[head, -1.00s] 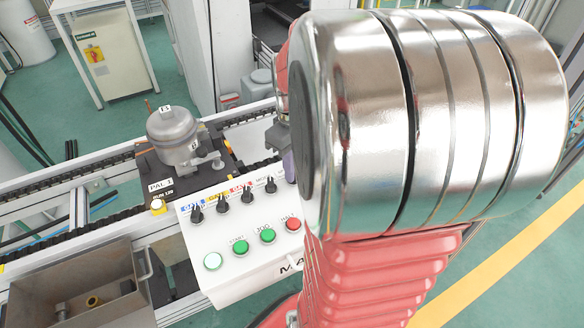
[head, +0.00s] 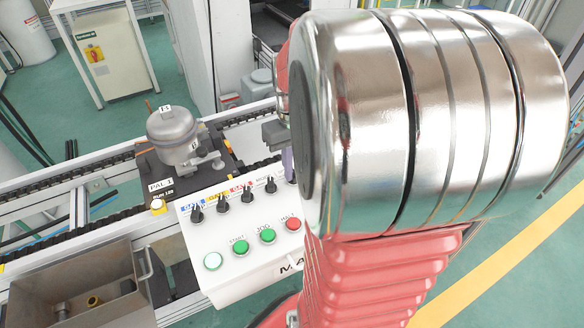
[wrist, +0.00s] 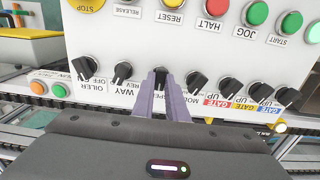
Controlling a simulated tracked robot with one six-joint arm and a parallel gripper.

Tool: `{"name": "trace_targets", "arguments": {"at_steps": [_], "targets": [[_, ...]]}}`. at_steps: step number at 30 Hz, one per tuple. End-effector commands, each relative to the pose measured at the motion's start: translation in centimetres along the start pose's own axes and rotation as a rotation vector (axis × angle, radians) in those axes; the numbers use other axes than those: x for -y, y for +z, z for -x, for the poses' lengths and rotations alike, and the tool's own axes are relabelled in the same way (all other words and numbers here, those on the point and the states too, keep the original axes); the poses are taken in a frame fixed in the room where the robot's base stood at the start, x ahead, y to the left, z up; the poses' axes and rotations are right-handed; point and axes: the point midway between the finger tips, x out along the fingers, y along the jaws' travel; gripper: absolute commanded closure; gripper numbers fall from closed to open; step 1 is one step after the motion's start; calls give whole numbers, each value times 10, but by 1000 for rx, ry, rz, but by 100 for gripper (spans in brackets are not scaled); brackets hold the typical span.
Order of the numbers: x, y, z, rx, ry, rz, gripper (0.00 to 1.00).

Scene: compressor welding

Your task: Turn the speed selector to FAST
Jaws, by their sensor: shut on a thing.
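The speed selector (wrist: 161,73) is a black knob on the white control panel (wrist: 130,42), in the wrist view. Its label shows upside down and is partly covered, with letters like "SPE" readable. My gripper (wrist: 160,78) has its two purple-grey fingers on either side of this knob and is shut on it. The knob's pointer direction and its FAST mark are hidden between the fingers. In the head view a finger of my gripper (head: 288,163) shows at the panel's far edge; my arm hides the selector there.
Other black knobs stand close by: WAY (wrist: 122,72) on one side and MODE (wrist: 196,81) on the other. Coloured buttons, including HALT (wrist: 217,7), line the panel. A grey compressor (head: 174,137) sits on a pallet on the conveyor beside the panel.

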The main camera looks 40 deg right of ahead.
Motion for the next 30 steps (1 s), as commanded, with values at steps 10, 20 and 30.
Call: {"name": "trace_targets", "arguments": {"at_steps": [10,20,30], "targets": [[1,0,0,0,-2,-270,100],[1,0,0,0,-3,-387,100],[1,0,0,0,-3,-396,100]]}}
